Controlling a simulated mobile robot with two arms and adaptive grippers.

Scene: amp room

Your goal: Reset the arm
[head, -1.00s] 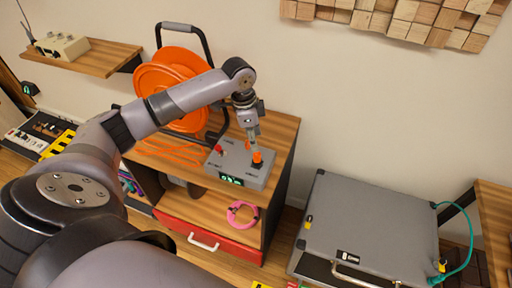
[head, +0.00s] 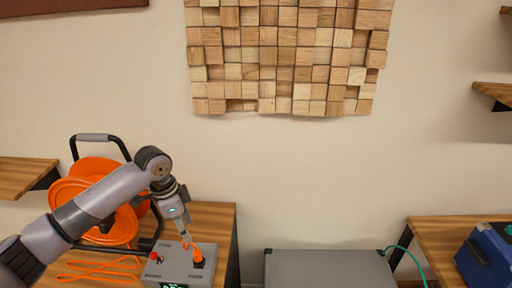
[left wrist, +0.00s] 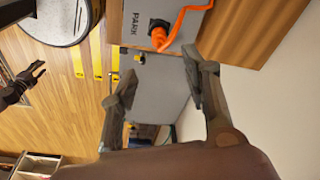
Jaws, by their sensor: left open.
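My left arm comes in from the left in the head view. Its gripper (head: 184,228) is above the grey control box (head: 172,268), close to the orange plug (head: 198,258) and its short orange cable. In the left wrist view the two fingers (left wrist: 160,72) are apart with nothing between them. The orange plug (left wrist: 159,38) sits in the box face (left wrist: 140,18), beside the word PARK, beyond the fingertips. A dark claw-like shape (left wrist: 25,84) at the left edge may be my right gripper; its jaws are unclear.
The box stands on a wooden shelf unit (head: 215,222) beside an orange cable reel (head: 95,205). A grey case (head: 325,268) stands to the right, with a side table (head: 435,232) and blue device (head: 488,258) farther right. Wooden wall blocks (head: 290,55) hang above.

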